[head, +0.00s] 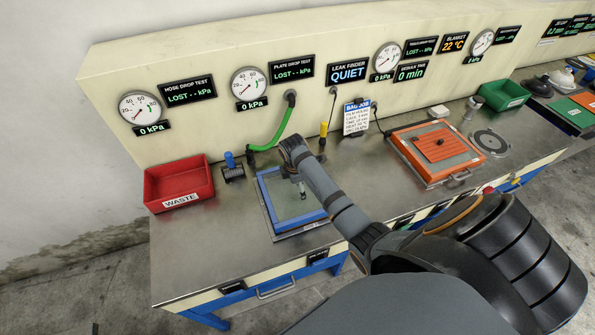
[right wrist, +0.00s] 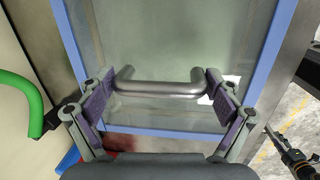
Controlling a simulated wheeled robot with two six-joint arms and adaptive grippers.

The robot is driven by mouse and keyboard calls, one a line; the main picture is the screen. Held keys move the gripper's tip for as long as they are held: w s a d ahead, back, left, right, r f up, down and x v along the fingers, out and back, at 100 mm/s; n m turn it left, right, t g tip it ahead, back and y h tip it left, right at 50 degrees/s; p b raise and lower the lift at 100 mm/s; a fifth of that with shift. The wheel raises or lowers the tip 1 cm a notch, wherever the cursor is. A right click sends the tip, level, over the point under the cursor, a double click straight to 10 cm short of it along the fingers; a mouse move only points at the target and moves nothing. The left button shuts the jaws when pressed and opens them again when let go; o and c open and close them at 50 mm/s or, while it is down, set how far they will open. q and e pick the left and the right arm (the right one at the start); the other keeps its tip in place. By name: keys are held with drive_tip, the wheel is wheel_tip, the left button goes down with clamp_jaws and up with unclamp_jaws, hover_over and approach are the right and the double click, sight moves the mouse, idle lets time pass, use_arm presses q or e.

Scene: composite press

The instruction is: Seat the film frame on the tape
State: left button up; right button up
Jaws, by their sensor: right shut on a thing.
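The film frame (head: 263,205), a blue rectangle around a clear greenish sheet, is over the grey plate (head: 300,232) at the front left of the bench. Its blue rails also show in the right wrist view (right wrist: 264,66). My right gripper (right wrist: 166,85) is shut on the metal bar handle (right wrist: 160,88) across the film frame. I cannot tell whether the frame touches what is below it. The tape cannot be made out. What seems to be my left gripper (right wrist: 285,148) shows at the lower right of the right wrist view, too small to read.
A red waste bin (head: 180,185) stands left of the frame. A green hose (head: 282,130) and a yellow-topped fitting (head: 323,135) stand behind. An orange framed unit (head: 437,150) is to the right. The bench's front left is clear.

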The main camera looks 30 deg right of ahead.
sight(296, 193)
drive_tip(key=o, duration=1.3)
drive_tip(key=shift+c, duration=0.2)
drive_tip(key=shift+o, duration=0.2)
drive_tip(key=shift+f, duration=0.1)
wheel_tip(296, 193, up, 12)
drive_tip(key=s+a, duration=0.1)
drive_tip(key=shift+s+a, duration=0.15)
drive_tip(key=shift+a, duration=0.15)
drive_tip(key=shift+f, duration=0.1)
